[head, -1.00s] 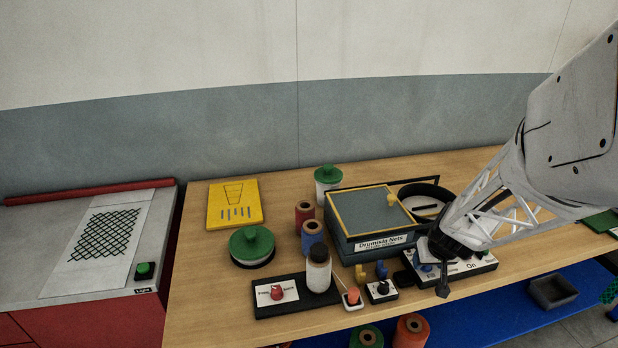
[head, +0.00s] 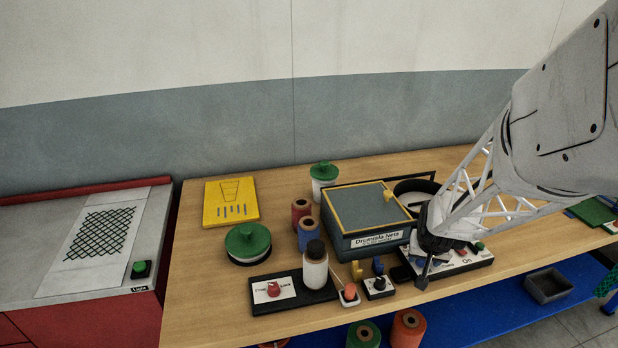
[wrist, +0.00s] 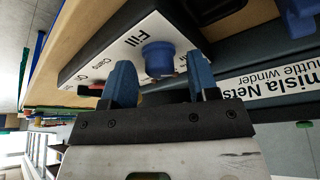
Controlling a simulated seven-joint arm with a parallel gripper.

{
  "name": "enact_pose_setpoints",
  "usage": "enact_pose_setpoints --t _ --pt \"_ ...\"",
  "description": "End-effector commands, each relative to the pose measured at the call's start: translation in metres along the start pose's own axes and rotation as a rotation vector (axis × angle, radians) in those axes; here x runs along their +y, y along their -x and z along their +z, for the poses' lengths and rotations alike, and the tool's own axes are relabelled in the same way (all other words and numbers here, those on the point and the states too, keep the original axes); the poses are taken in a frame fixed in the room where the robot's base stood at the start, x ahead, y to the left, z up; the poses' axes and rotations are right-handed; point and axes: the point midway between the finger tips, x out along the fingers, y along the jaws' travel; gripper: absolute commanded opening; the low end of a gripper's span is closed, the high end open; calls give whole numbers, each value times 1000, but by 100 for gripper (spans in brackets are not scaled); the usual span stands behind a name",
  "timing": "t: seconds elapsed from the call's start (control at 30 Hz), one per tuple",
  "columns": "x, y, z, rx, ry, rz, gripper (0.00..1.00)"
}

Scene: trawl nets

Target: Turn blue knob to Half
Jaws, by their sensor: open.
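The blue knob (wrist: 158,58) stands on a white-topped control panel (wrist: 112,45) in the wrist view, beside the printed word "Fill". My gripper (wrist: 162,84) is open, with one blue finger on each side of the knob's near end. The fingers look close to the knob, but I cannot tell whether they touch it. In the head view my gripper (head: 424,272) is over the left end of the panel (head: 470,262). There it hides most of the knob, and its setting cannot be read.
The box marked "Drumisla Nets" (head: 365,212) stands just left of and behind the gripper. The bench's front edge is close.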

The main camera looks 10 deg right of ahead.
Motion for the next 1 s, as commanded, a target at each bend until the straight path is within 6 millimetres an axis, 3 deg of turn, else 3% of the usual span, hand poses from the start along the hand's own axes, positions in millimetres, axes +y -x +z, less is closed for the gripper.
enact_pose_setpoints --t 1.0 --pt "-2 0 -1 1 -270 112 55"
